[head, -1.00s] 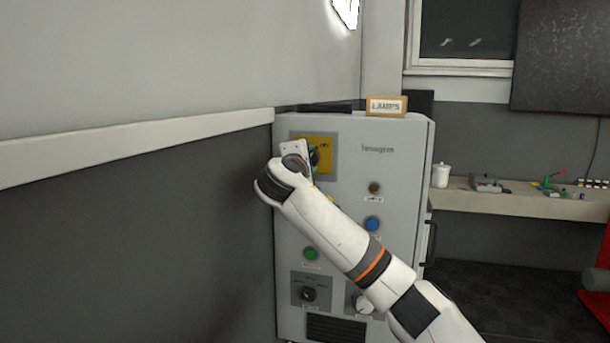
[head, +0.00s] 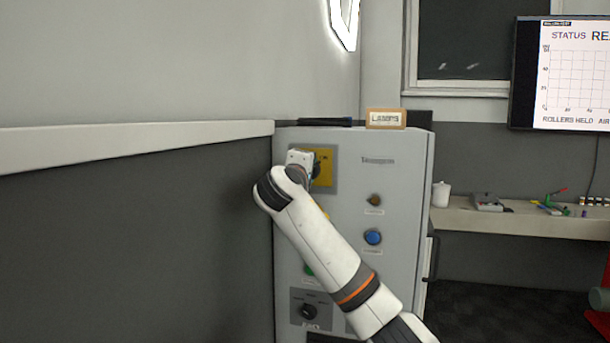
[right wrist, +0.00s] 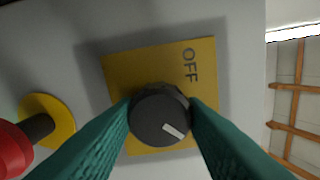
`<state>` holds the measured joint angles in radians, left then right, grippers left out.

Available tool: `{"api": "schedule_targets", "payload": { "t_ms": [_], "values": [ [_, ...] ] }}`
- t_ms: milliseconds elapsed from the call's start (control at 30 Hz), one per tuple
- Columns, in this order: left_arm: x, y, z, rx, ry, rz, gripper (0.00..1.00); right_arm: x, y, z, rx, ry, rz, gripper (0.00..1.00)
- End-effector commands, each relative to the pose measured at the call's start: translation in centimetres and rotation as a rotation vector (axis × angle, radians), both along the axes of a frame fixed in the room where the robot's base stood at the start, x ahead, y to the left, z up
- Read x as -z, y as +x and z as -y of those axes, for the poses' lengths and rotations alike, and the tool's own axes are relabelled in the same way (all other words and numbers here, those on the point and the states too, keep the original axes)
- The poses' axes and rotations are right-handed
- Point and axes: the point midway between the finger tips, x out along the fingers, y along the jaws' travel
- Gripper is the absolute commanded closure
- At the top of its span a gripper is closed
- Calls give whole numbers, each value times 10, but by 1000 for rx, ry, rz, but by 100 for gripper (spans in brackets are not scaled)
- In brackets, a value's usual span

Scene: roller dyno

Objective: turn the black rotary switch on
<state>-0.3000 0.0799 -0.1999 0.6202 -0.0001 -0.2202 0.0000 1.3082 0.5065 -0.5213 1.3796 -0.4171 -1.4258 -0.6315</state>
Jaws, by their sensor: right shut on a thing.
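The black rotary switch (right wrist: 155,118) sits on a yellow plate (right wrist: 120,68) marked OFF. Its white mark points down and slightly right in the right wrist view, away from the OFF lettering. My right gripper (right wrist: 161,106) is shut on the knob, one teal finger on each side. In the head view my right arm comes in from the lower right, and the gripper hides much of the switch. The yellow plate (head: 326,182) shows at the upper left of the grey cabinet (head: 395,220). My left gripper is in neither view.
A red knob (right wrist: 12,150) on a yellow disc is beside the plate. The cabinet front also has a brown button (head: 375,200), a blue button (head: 373,237) and a lower black selector (head: 309,311). A lit screen (head: 575,75) hangs at right, showing STATUS.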

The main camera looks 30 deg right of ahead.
Motion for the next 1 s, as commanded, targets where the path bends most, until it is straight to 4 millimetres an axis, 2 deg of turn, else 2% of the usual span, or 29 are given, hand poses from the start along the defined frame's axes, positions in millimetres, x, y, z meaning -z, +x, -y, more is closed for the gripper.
{"api": "schedule_targets", "payload": {
  "t_ms": [133,167,267,533,667,1000],
  "values": [
    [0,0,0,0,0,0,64,-4,0,-1,-5,-1,9,85],
    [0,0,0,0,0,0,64,-4,0,-1,-5,-1,9,57],
    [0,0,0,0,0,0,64,-3,0,-1,-4,0,7,41],
    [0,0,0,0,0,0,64,-1,0,-1,-3,-1,3,41],
    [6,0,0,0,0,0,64,1,-5,-7,-5,-1,3,41],
    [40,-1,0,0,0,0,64,3,-47,-60,-8,-1,7,41]
  ]
}}
